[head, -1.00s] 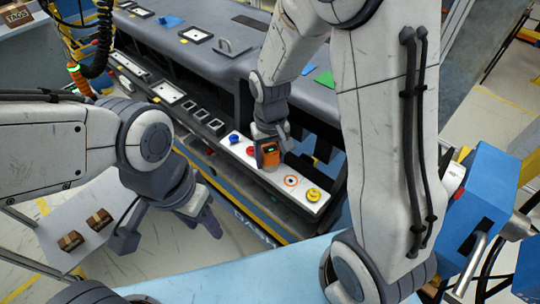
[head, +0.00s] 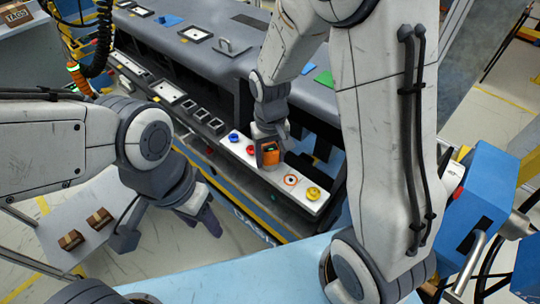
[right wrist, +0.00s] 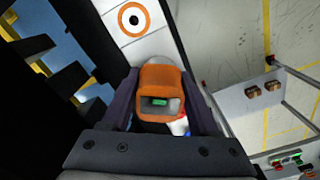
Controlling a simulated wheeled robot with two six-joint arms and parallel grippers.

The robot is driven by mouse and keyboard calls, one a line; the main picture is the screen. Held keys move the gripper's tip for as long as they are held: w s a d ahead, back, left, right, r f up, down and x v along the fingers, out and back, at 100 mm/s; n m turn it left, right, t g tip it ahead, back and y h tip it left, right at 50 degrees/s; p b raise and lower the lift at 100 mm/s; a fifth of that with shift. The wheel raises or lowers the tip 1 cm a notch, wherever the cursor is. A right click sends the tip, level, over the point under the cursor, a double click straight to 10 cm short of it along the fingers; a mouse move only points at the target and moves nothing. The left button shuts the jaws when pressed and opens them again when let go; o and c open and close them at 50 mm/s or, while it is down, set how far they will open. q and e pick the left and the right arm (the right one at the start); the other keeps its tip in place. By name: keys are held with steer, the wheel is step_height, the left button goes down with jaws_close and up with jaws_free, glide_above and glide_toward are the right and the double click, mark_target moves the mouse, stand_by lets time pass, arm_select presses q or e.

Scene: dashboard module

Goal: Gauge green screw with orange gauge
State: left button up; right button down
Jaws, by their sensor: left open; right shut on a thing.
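The orange gauge (head: 271,154) is in my right gripper (head: 270,147), over the white strip (head: 260,167) of the dashboard module. In the right wrist view the gauge (right wrist: 160,87) sits between both fingers, its window showing a small green patch; I cannot tell whether that is a display or the screw. No separate green screw is visible; the gauge and gripper cover that stretch of strip. Whether the gauge touches the strip is unclear. My left gripper (head: 204,219) is open and empty, left of the module.
On the strip are a blue knob (head: 233,138), a red knob (head: 250,150), an orange ring (head: 291,180) with a dark centre and a yellow knob (head: 313,194). Small brown boxes (head: 100,217) lie on a white table at left. A blue surface (head: 235,270) lies in front.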

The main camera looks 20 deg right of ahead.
mark_target(270, 148)
steer(key=shift+f, duration=0.2)
steer(key=shift+c, duration=0.3)
jaws_free()
step_height(270, 148, up, 10)
steer(key=shift+r+b, duration=0.25)
steer(key=shift+b, duration=0.5)
steer(key=s+a+n, duration=0.3)
steer(key=s, duration=0.6)
steer(key=s+a+f+n+y, duration=0.1)
steer(key=s+a+n, duration=0.2)
steer(key=s, duration=0.6)
steer(key=shift+s+a+f+n+b, duration=0.15)
steer(key=shift+s+a+n+b, duration=0.25)
steer(key=shift+a, duration=0.35)
steer(key=shift+w, duration=0.1)
